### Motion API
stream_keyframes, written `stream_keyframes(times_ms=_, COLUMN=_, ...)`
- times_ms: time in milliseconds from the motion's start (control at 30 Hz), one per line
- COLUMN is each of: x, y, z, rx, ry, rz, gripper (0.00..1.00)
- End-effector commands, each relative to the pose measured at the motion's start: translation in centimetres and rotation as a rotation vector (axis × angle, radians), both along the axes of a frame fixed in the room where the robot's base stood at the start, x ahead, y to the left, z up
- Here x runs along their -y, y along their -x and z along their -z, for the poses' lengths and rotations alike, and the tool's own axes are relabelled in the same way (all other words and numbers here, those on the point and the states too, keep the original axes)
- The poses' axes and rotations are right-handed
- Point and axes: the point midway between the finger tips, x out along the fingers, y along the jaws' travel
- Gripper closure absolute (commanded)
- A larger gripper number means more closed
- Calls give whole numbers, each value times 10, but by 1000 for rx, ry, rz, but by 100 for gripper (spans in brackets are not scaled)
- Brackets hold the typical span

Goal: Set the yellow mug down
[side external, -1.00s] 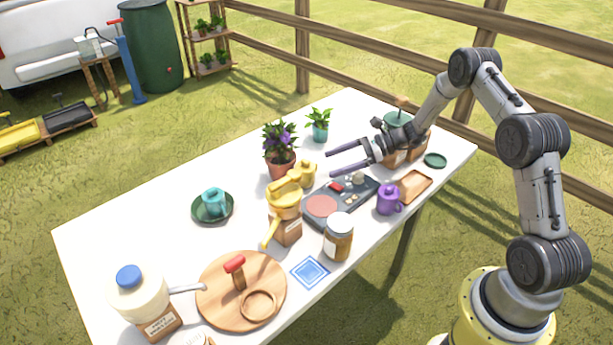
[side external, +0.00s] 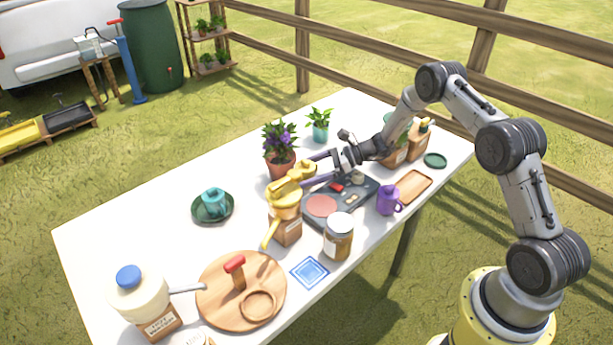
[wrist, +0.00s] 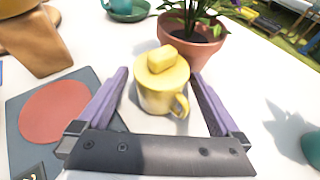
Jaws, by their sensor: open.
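The yellow mug (wrist: 160,97) stands on the white table in the wrist view, its handle toward the lower right. A small yellow block (wrist: 162,59) sits on top of it. My gripper (wrist: 160,78) is open, with one purple finger on each side of the mug. I cannot tell whether either finger touches it. In the side view my gripper (side external: 309,169) is low over the table, behind the yellow-topped dispenser (side external: 285,205). The mug is mostly hidden there by the fingers and the dispenser.
A potted purple flower (side external: 279,150) stands just beyond the mug. A dark board (side external: 352,198) with a red disc lies close by. A purple mug (side external: 388,200), a jar (side external: 338,237) and a teal cup on a saucer (side external: 213,203) stand around.

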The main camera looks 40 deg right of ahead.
Motion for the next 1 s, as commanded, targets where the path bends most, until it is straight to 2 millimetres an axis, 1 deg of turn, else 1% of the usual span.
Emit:
stream_keyframes(times_ms=33, x=0, y=0, z=0, rx=0, ry=0, rz=0, gripper=2)
stream_keyframes(times_ms=67, x=0, y=0, z=0, rx=0, ry=0, rz=0, gripper=7)
stream_keyframes(times_ms=100, x=0, y=0, z=0, rx=0, ry=0, rz=0, gripper=14)
stream_keyframes(times_ms=167, x=0, y=0, z=0, rx=0, ry=0, rz=0, gripper=25)
stream_keyframes(times_ms=200, x=0, y=0, z=0, rx=0, ry=0, rz=0, gripper=32)
stream_keyframes(times_ms=367, x=0, y=0, z=0, rx=-1, ry=1, rz=-1, gripper=61)
stream_keyframes(times_ms=500, x=0, y=1, z=0, rx=-2, ry=0, rz=-1, gripper=86)
stream_keyframes(times_ms=533, x=0, y=1, z=0, rx=-2, ry=0, rz=-1, gripper=92)
stream_keyframes(times_ms=567, x=0, y=0, z=0, rx=0, ry=0, rz=0, gripper=94)
stream_keyframes(times_ms=600, x=0, y=0, z=0, rx=0, ry=0, rz=-1, gripper=100)
stream_keyframes(times_ms=833, x=0, y=1, z=-1, rx=0, ry=0, rz=-1, gripper=100)
stream_keyframes(times_ms=1000, x=0, y=6, z=-7, rx=0, ry=0, rz=0, gripper=100)
